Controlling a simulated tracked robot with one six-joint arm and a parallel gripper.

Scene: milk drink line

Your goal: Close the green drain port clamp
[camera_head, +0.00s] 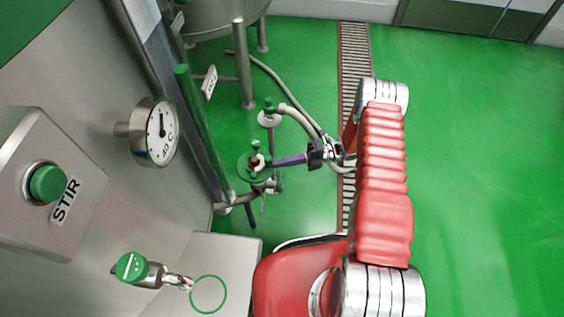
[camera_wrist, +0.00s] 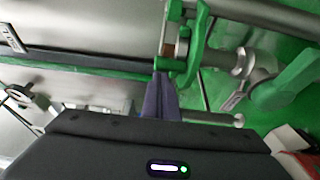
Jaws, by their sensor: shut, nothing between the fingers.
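The green drain port clamp (camera_head: 247,168) is at the low pipework beside the tank in the head view. In the wrist view it shows as a curved green piece (camera_wrist: 201,42) near top centre, around a metal pipe fitting. Whether its two halves meet I cannot tell. My gripper (camera_head: 274,163) reaches leftward to it with purple fingers shut and nothing between them. In the wrist view my gripper's fingertips (camera_wrist: 160,76) are right by the clamp's lower end. Whether they touch it I cannot tell. The fingers and fittings hide part of the clamp.
A green-topped fitting (camera_head: 268,107) with a pale hose (camera_head: 297,116) stands just behind the clamp. A vertical green pipe (camera_head: 198,120) and the tank wall with its dial gauge (camera_head: 157,132) bound the left. Green floor (camera_head: 480,150) right of my arm is clear.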

